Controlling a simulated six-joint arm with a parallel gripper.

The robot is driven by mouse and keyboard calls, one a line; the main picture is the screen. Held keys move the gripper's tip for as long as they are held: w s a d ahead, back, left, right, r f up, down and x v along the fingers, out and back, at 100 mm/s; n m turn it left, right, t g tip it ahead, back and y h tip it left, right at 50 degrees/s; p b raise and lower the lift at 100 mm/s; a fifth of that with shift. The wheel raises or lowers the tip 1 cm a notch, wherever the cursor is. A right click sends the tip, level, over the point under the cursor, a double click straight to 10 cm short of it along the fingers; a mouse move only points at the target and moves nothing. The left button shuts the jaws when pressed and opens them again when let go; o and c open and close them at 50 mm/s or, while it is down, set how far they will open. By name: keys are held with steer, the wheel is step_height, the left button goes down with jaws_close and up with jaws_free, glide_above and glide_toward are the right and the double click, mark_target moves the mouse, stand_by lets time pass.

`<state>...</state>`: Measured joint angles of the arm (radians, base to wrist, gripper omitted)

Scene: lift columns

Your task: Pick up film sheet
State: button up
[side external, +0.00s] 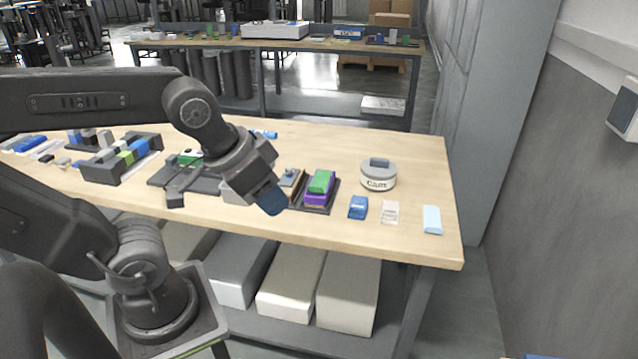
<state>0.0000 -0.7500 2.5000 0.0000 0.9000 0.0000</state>
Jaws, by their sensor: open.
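No piece is clearly recognisable as the film sheet in the side view. A pale blue flat piece (432,219) lies near the right end of the wooden table, and a small clear piece (390,212) lies to its left. I cannot tell whether either is the film sheet. My gripper (224,197) is open over the front middle of the table, pointing down, left of both pieces and well apart from them. One finger has a dark blue tip. The gripper hides part of the table and some things behind it.
A dark tray (325,207) with a green and a purple block stands right of my gripper. A dark rack (101,171) with coloured blocks stands left. The table's right corner is clear.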

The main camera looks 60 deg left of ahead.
steer(key=shift+c, duration=0.6)
steer(key=w+a+r+m+g+y, duration=0.2)
steer(key=w+a+m+g, duration=0.35)
steer(key=w, duration=0.75)
steer(key=m+g+y, duration=0.1)
steer(key=m+g, duration=0.2)
steer(key=m, duration=0.1)
glide_above(316, 184)
steer(key=s+d, duration=0.1)
steer(key=d, duration=0.4)
steer(key=shift+n, duration=0.25)
steer(key=f, duration=1.5)
steer(key=shift+d+f, duration=0.2)
steer(key=shift+x, duration=2.8)
steer(key=shift+w+a, duration=0.1)
steer(key=shift+w, duration=0.05)
steer(key=shift+c, duration=0.5)
